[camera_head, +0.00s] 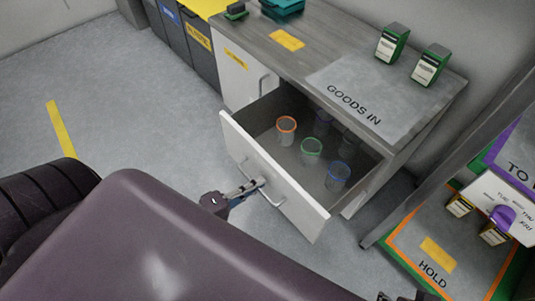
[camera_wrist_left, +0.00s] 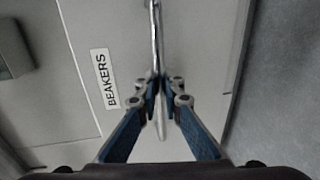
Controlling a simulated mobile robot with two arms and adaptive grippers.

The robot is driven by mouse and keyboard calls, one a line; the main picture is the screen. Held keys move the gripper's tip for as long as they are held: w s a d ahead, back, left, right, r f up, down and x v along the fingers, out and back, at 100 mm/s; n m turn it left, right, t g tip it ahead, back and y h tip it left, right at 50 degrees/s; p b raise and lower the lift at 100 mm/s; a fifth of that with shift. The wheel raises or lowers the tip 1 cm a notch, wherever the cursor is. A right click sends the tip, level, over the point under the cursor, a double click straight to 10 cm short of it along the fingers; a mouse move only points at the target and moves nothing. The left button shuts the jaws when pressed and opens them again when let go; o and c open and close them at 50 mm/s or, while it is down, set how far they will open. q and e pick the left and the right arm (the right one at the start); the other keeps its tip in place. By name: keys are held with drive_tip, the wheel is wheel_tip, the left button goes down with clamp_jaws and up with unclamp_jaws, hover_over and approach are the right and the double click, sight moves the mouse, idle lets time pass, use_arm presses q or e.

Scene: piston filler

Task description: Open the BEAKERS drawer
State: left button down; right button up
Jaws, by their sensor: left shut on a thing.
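The BEAKERS drawer (camera_head: 304,210) stands pulled well out of the grey-topped cabinet. Beakers stand inside, among them an orange-rimmed one (camera_head: 286,130), a green-rimmed one (camera_head: 311,153) and a blue-rimmed one (camera_head: 337,177). My left gripper (camera_head: 258,184) is at the drawer front, shut on its bar handle (camera_head: 277,201). In the left wrist view the fingers (camera_wrist_left: 160,92) close around the handle (camera_wrist_left: 154,35), beside the BEAKERS label (camera_wrist_left: 104,78). Only a dark sliver, perhaps my right gripper (camera_head: 402,297), shows at the bottom edge of the head view; its jaws cannot be made out.
The cabinet top bears a GOODS IN mat (camera_head: 345,88) with two green-and-white boxes (camera_head: 391,43) (camera_head: 430,65). A cupboard door (camera_head: 238,75) and dark bins (camera_head: 186,42) are to the left. A HOLD shelf (camera_head: 420,245) stands at right. The floor (camera_head: 140,120) left of the drawer is clear.

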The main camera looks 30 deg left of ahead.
use_arm(q)
drive_tip(key=f+p+v, duration=0.1)
drive_tip(key=v, duration=0.5)
drive_tip(key=shift+s, duration=0.45)
use_arm(e)
drive_tip(key=x, duration=0.6)
drive_tip(key=shift+s+f, duration=0.25)
drive_tip(key=shift+f, duration=0.2)
use_arm(q)
drive_tip(key=shift+a+f, duration=0.15)
use_arm(e)
drive_tip(key=shift+a, duration=0.1)
use_arm(q)
drive_tip(key=c, duration=2.1)
unclamp_jaws()
drive_tip(key=v, duration=1.2)
use_arm(e)
drive_tip(key=shift+s, duration=0.1)
